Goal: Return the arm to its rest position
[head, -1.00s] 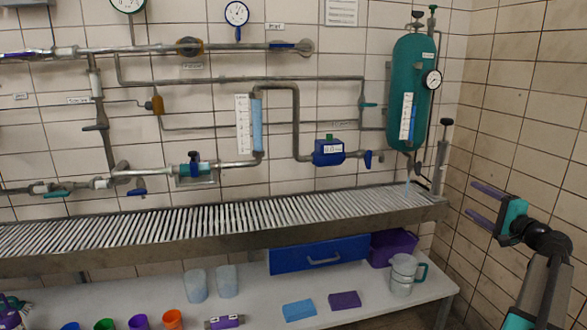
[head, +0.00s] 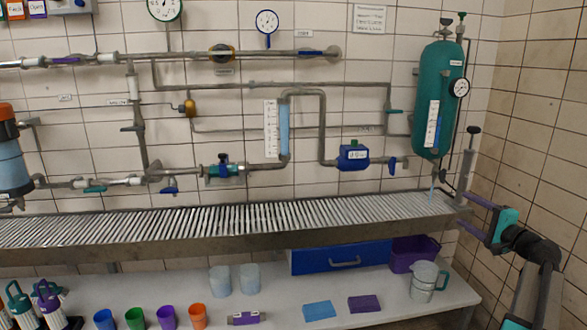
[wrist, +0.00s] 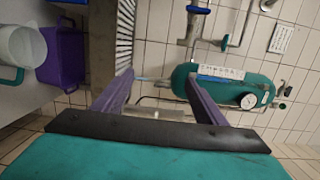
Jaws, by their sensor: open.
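My arm stands at the right of the head view, by the tiled corner. My gripper (head: 464,209) has two purple fingers spread apart, pointing left toward the right end of the grated bench. Nothing is between the fingers. In the wrist view, my gripper (wrist: 158,85) is also open and empty. The green tank (wrist: 225,85) shows beyond its fingers there, lying sideways in the picture.
The grated bench (head: 200,244) runs along the pipe wall, ending near my gripper. The green tank (head: 440,90) hangs above that end. The lower shelf (head: 270,305) holds cups, sponges, a clear jug (head: 423,283) and a purple bin (head: 412,256). The right wall is bare.

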